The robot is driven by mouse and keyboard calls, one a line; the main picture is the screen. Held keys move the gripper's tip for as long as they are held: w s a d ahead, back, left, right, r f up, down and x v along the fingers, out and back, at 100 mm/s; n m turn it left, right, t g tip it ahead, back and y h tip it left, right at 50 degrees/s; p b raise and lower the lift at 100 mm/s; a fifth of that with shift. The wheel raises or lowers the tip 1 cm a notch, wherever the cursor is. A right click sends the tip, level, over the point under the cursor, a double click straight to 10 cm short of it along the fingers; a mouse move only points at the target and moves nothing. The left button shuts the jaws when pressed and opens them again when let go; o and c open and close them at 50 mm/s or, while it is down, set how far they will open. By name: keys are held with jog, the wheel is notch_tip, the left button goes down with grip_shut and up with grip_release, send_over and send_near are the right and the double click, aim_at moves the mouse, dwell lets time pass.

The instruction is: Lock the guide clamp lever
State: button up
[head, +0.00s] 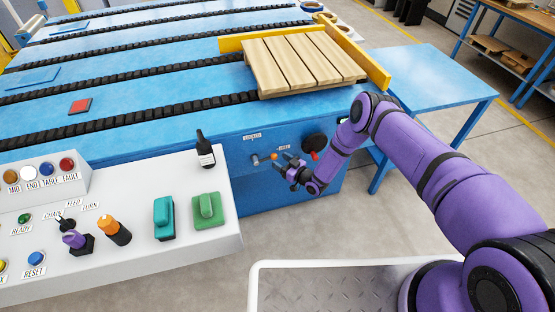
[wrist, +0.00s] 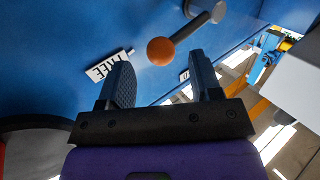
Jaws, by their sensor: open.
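The clamp lever is on the blue front panel. Its orange ball knob (head: 274,156) shows in the head view beside its grey hub (head: 255,161). In the wrist view the orange ball (wrist: 160,51) sits at the end of a dark rod (wrist: 190,28) from the grey hub. The lever points toward the side of the FREE label (wrist: 110,65); another label (head: 252,136) is above the hub. My gripper (head: 284,165) is open and empty in front of the panel. In the wrist view the ball lies just beyond and between its fingertips (wrist: 160,72), with no clear contact.
A black handwheel (head: 315,146) with a red knob is right of the lever, close to my gripper. A wooden pallet (head: 300,62) lies on the conveyor above, beside a yellow guide (head: 376,68).

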jog(key=shift+x, duration=1.15)
grip_shut()
